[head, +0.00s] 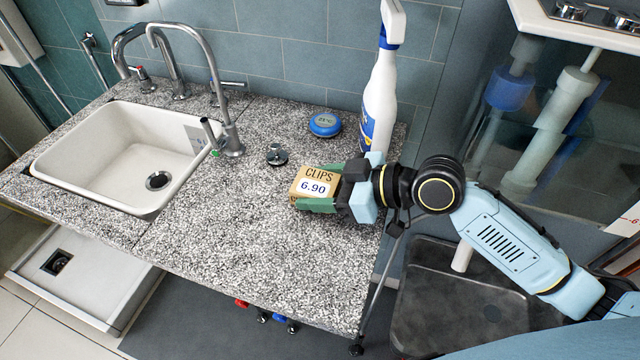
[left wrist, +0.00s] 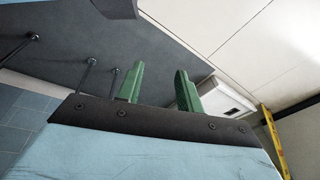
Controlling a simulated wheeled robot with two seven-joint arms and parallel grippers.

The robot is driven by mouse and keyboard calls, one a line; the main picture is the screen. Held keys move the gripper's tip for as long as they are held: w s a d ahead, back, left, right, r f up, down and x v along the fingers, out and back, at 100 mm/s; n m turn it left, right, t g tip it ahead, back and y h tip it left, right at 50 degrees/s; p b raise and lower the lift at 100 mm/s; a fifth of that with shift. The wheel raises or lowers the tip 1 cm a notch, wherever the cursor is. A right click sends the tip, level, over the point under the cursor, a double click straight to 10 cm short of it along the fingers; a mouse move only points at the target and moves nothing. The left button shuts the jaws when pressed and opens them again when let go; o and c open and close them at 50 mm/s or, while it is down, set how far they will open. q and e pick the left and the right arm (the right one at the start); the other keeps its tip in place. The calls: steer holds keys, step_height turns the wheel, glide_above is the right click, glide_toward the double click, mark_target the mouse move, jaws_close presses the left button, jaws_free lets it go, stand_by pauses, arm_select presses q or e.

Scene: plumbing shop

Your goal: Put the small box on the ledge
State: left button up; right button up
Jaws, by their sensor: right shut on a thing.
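The small box (head: 313,186) is brown cardboard, with "CLIPS" and a "6.90" label. In the head view it is at the right part of the speckled granite counter (head: 250,245). My right gripper (head: 322,190) is shut on it, with green fingers along its sides. I cannot tell whether the box touches the counter. Which surface is the ledge is not clear from the pictures. My left gripper (left wrist: 160,72) shows only in the left wrist view, its two green fingers apart with nothing between them.
A white spray bottle (head: 379,105) stands behind my right gripper. A blue round tin (head: 325,124) and a dark metal drain fitting (head: 277,155) lie behind the box. A white sink (head: 95,150) with a tall tap (head: 228,120) is at left. The counter's front middle is clear.

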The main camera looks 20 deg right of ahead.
steer(key=o, duration=1.1)
steer(key=shift+c, duration=0.2)
arm_select(q)
steer(key=shift+r, duration=0.1)
arm_select(e)
steer(key=shift+r, duration=0.15)
steer(key=p+v, duration=0.1)
steer(key=v, duration=0.9)
steer(key=shift+s+d, duration=0.25)
arm_select(q)
steer(key=shift+s+a+f, duration=0.2)
steer(key=shift+s+f, duration=0.65)
steer(key=shift+f, duration=0.05)
arm_select(e)
steer(key=shift+s+d+r, duration=0.3)
steer(key=shift+s+d, duration=0.05)
steer(key=shift+d, duration=0.1)
